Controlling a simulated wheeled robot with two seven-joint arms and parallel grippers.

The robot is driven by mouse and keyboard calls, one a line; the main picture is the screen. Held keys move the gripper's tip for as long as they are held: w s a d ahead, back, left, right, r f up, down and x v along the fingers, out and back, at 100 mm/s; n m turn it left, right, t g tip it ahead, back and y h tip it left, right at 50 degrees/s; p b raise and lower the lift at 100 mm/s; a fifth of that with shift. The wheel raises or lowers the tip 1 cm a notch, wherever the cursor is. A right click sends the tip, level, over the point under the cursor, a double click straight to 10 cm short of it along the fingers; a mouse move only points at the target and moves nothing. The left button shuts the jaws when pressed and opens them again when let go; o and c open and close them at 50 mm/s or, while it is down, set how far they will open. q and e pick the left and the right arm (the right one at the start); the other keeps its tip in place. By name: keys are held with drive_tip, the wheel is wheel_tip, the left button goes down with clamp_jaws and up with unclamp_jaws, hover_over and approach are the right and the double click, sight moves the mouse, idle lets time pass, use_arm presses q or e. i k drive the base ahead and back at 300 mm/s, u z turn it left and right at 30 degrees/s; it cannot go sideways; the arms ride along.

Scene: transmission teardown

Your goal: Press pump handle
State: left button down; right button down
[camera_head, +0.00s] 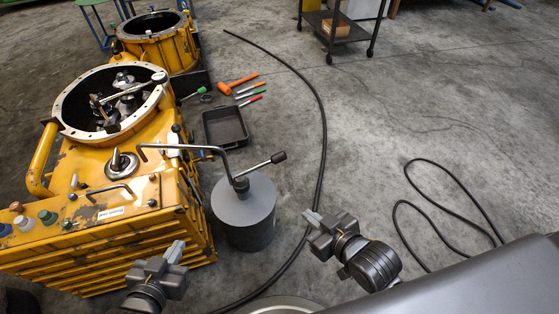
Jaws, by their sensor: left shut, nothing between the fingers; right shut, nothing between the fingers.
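The pump is a grey cylinder (245,215) standing on the floor to the right of the yellow transmission housing (110,195). A thin bent pipe (185,147) runs from its top over the housing. Its pump handle (262,166) sticks out up and to the right from the top fitting, with a black grip at the end. My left gripper (178,250) is shut and empty at the lower left, in front of the yellow housing. My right gripper (311,216) is shut and empty, to the right of the pump and below the handle grip. Neither gripper touches the handle.
A black hose (322,130) curves along the floor right of the pump and passes near my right gripper. A black tray (225,128), an orange hammer (238,84) and several hand tools lie behind the pump. A wheeled cart (340,30) stands at the back. Floor at right is mostly open.

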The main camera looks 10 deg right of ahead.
sight(276, 158)
drive_tip(key=z, duration=0.85)
drive_tip(key=k, duration=0.4)
drive_tip(key=u, duration=1.6)
